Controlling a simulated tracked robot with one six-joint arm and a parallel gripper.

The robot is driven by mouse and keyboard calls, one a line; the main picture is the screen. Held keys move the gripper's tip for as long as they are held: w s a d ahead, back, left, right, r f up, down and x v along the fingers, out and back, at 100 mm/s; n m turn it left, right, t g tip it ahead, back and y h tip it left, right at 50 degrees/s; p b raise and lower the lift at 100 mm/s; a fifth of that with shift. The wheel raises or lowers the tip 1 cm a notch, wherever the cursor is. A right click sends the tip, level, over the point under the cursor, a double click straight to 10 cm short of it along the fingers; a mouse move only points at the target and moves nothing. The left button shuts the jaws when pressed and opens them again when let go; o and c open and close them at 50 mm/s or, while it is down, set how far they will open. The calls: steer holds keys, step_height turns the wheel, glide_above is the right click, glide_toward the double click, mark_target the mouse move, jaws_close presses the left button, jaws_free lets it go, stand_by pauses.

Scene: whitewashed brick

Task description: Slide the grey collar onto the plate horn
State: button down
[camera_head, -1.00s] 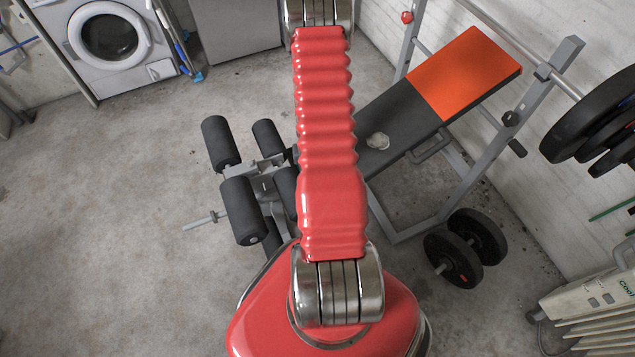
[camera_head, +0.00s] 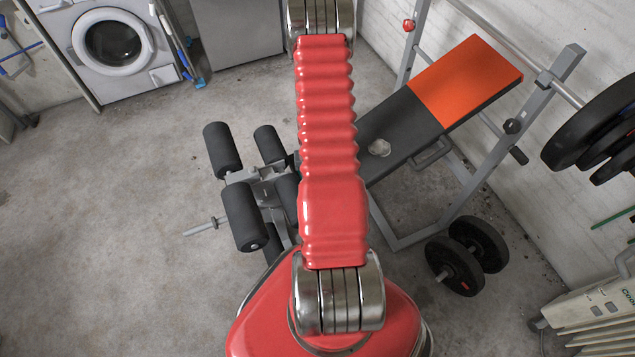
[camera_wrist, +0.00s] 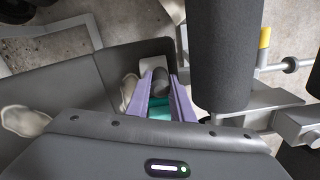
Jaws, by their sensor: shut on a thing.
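My gripper (camera_wrist: 159,95) shows in the wrist view as two purple fingers with teal inner faces. It is shut on a small dark grey piece (camera_wrist: 160,82), which I take to be the grey collar; the fingers hide most of it. The plate horn (camera_head: 200,228) is a thin metal peg on the leg-roller end of the weight bench in the head view. In the wrist view the horn (camera_wrist: 291,65) is at the right, beyond a black roller, apart from my gripper. My gripper is not visible in the head view, where my red arm covers the middle.
Black foam rollers (camera_head: 243,215) stand beside the horn. A pale lump (camera_head: 379,147) lies on the black and orange bench (camera_head: 405,125). Weight plates (camera_head: 475,250) stand on the floor at right, and others hang on the bar. Floor at left is clear.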

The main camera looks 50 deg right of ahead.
step_height(320, 180, up, 9)
steer(key=shift+f, duration=0.1)
steer(key=shift+r, duration=0.55)
stand_by(0.5)
